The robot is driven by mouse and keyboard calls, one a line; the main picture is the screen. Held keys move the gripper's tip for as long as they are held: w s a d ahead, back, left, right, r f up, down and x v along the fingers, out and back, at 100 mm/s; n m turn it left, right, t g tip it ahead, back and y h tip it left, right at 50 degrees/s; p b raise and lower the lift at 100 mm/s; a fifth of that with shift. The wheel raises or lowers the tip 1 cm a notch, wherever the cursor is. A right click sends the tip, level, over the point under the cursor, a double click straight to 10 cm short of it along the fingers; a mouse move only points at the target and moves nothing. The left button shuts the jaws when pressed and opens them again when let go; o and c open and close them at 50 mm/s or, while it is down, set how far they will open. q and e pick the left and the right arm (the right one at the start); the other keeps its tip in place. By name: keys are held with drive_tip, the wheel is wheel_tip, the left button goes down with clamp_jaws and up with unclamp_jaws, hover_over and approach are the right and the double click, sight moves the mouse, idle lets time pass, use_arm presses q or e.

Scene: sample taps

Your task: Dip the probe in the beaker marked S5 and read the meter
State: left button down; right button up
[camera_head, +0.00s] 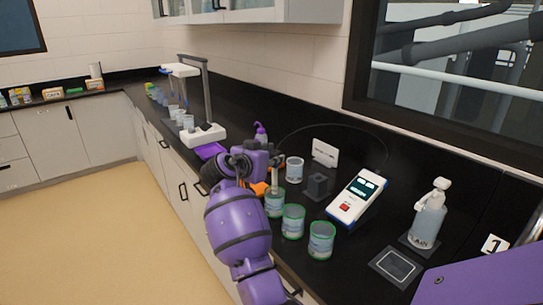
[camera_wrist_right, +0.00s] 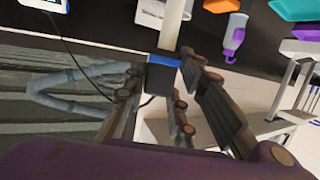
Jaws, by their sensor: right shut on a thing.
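I cannot tell whether the probe tip is in a beaker. The meter (camera_head: 358,198) has a lit display, unreadable here. My left gripper is out of view.
A spray bottle (camera_head: 429,218) and a square pad (camera_head: 396,266) are at right. A white stand (camera_head: 204,134) is farther left. A cable runs behind.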

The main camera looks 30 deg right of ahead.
sight(273, 176)
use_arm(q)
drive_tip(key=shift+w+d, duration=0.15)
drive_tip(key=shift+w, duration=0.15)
